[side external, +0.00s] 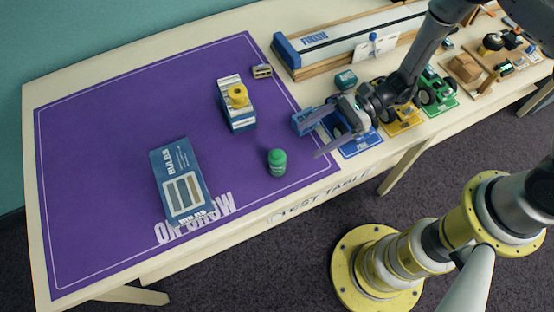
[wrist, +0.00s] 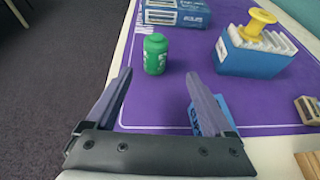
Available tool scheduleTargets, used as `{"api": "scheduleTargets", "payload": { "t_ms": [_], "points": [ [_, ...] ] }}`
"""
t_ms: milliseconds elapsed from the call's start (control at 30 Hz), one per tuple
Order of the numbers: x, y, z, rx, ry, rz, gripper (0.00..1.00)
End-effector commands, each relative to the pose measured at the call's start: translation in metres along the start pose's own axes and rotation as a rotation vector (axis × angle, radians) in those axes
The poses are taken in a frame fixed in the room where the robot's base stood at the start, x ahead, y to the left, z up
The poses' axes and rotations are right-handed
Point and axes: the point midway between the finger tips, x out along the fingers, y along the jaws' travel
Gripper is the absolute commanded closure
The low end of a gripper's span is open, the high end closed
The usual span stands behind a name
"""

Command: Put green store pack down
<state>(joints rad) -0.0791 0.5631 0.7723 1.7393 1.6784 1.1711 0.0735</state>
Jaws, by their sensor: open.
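The green store pack (side external: 277,162), a small green canister with a lid, stands upright on the purple mat (side external: 110,130) near its front edge. It also shows in the wrist view (wrist: 155,54), ahead of the fingertips. My gripper (side external: 309,142) is open and empty, to the right of the canister and apart from it.
A blue block (side external: 303,122) lies close to one finger. Small vehicles and a track (side external: 350,40) are at the right. The left mat is clear.

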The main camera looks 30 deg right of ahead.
Motion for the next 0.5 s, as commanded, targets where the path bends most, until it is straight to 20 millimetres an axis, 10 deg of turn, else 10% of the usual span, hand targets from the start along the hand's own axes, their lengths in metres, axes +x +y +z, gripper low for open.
{"api": "scheduleTargets", "payload": {
  "t_ms": [500],
  "points": [
    [0.079, 0.002, -0.001, -0.001, 0.002, 0.006, 0.13]
  ]
}}
